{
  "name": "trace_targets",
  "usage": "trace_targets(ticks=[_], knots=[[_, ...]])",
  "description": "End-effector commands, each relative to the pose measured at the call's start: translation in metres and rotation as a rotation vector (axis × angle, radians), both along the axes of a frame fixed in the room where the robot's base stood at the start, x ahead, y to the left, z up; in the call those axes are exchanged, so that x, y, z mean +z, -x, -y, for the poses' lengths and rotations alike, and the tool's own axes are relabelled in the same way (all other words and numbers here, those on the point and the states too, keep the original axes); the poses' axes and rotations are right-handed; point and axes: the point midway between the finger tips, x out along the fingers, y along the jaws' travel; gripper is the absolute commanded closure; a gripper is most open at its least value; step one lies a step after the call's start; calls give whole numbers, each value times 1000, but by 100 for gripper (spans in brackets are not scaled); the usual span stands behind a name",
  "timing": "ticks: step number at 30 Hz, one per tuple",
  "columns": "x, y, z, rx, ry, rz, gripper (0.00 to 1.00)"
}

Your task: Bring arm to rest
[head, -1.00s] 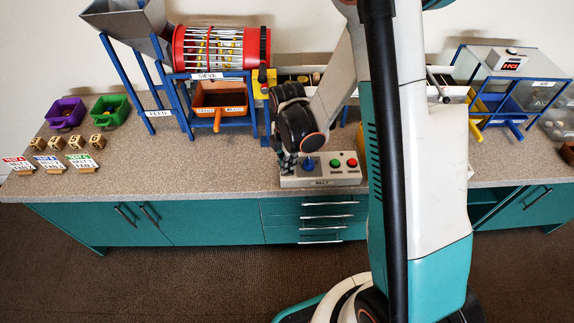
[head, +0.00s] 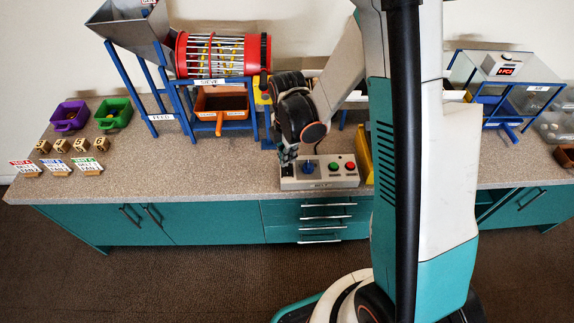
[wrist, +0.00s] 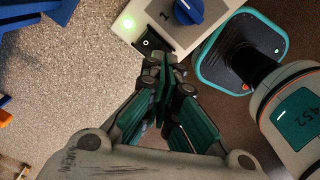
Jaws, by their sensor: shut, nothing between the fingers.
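My gripper (head: 287,157) hangs at the left end of the grey control box (head: 318,184) on the bench. In the wrist view its dark fingers (wrist: 162,62) are together and empty. The fingertips are over or beside a black rocker switch (wrist: 152,41) on the box; I cannot tell if they touch it. My arm is bent down from the column and covers part of the bench.
Left of the box stand the red sieve drum (head: 222,55), orange bin (head: 222,104) and grey hopper (head: 130,25). A yellow bin (head: 364,152) stands close right of the box. Purple (head: 70,116) and green (head: 114,112) trays sit far left. Floor in front is clear.

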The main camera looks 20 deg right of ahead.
Motion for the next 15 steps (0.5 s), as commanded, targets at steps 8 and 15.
trace_targets(ticks=[8,15], knots=[[17,0,0,0,0,0,100],[17,0,0,0,0,0,100]])
